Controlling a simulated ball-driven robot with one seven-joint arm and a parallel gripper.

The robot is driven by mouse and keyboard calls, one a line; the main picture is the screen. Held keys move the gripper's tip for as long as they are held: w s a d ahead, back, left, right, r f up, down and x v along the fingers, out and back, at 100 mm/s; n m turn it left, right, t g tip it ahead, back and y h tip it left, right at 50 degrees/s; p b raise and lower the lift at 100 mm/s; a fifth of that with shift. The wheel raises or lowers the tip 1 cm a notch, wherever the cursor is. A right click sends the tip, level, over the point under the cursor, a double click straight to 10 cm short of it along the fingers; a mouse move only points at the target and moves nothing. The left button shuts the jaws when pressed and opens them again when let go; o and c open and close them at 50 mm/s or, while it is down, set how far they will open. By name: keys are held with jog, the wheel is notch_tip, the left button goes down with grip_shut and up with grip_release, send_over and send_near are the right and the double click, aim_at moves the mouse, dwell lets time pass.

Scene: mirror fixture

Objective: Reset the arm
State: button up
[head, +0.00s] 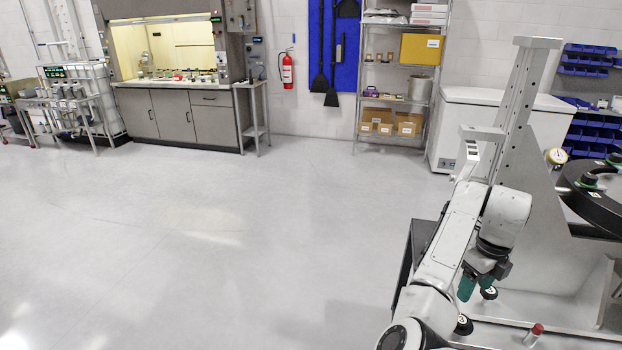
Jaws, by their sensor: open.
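My arm (455,240) rises from the bottom edge right of centre, bends at an elbow and folds back down. My gripper (477,290), with teal fingers, points down beside the fixture's base and is open. I see nothing held between the fingers. The pale metal mirror fixture (520,130) stands on the right with a tall upright post and a slanted side plate. The dark round disc (597,205) sits at its right, cut by the picture's edge. My arm hides part of the fixture's lower left.
A red-topped knob (534,332) stands near the fixture's base. A white chest freezer (480,110) and a shelf rack (405,75) are behind. A fume hood (180,85) and a red fire extinguisher (287,70) are at the back. The floor (200,240) at left and centre is clear.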

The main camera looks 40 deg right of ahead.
jog(key=s+a+f+m, duration=0.4)
jog(key=a+m, duration=0.6)
jog(key=m, duration=0.1)
jog(key=s+a+f+m, duration=0.4)
jog(key=a+f+m, duration=0.1)
jog(key=a+m, duration=0.6)
jog(key=s+a+f+m+t, duration=0.1)
jog(key=s+a+f+m, duration=0.3)
jog(key=a+m, duration=0.7)
jog(key=shift+a+f+m, duration=0.2)
jog(key=shift+f+m, duration=0.15)
jog(key=shift+m, duration=0.45)
